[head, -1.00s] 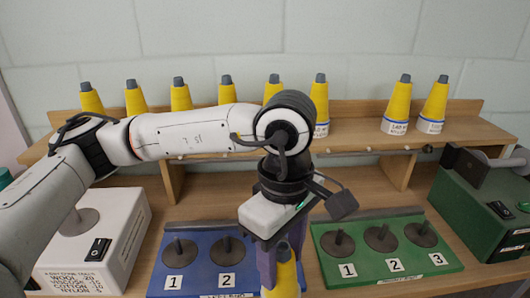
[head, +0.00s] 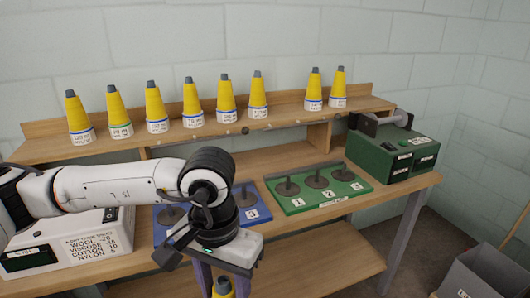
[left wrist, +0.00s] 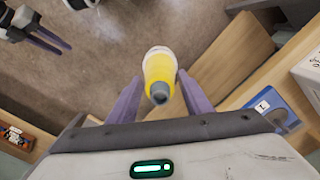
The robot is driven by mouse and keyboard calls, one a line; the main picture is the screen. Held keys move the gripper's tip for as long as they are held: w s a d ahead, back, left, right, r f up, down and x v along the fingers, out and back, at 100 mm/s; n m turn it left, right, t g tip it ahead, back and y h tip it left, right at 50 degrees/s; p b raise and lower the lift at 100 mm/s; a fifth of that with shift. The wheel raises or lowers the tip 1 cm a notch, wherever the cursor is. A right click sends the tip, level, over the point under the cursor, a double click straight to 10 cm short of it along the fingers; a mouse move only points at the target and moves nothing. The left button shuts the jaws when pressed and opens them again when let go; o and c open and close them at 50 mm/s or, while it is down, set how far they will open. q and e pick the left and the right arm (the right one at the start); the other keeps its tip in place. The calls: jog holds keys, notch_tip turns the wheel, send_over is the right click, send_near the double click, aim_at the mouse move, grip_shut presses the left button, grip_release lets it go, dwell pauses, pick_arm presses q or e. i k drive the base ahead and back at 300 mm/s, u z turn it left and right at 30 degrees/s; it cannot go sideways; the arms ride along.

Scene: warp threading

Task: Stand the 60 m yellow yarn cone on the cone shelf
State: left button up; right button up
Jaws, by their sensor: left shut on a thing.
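My left gripper (left wrist: 155,100) is shut on a yellow yarn cone (left wrist: 159,70) with a grey tip, seen between the purple fingers in the left wrist view. In the head view the held cone (head: 223,287) shows at the bottom edge, below my gripper (head: 220,280), in front of the bench. Its label is not readable. The wooden cone shelf (head: 285,114) runs along the back of the bench and carries several yellow cones with grey tips. A wider gap lies between the left group of cones and the two at the right. My right gripper (left wrist: 40,38) shows in the left wrist view, apart from the cone.
A blue board (head: 262,213) and a green board (head: 300,205) with numbered pegs lie on the bench. A white box (head: 75,245) stands left, a dark green machine (head: 395,150) right. A grey bin (head: 480,275) stands on the floor.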

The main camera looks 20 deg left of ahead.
aim_at(287, 112)
jog(key=u, duration=0.2)
jog(key=k, duration=0.25)
jog(key=z, duration=1.05)
jog(key=i, duration=0.9)
jog(key=u, duration=0.65)
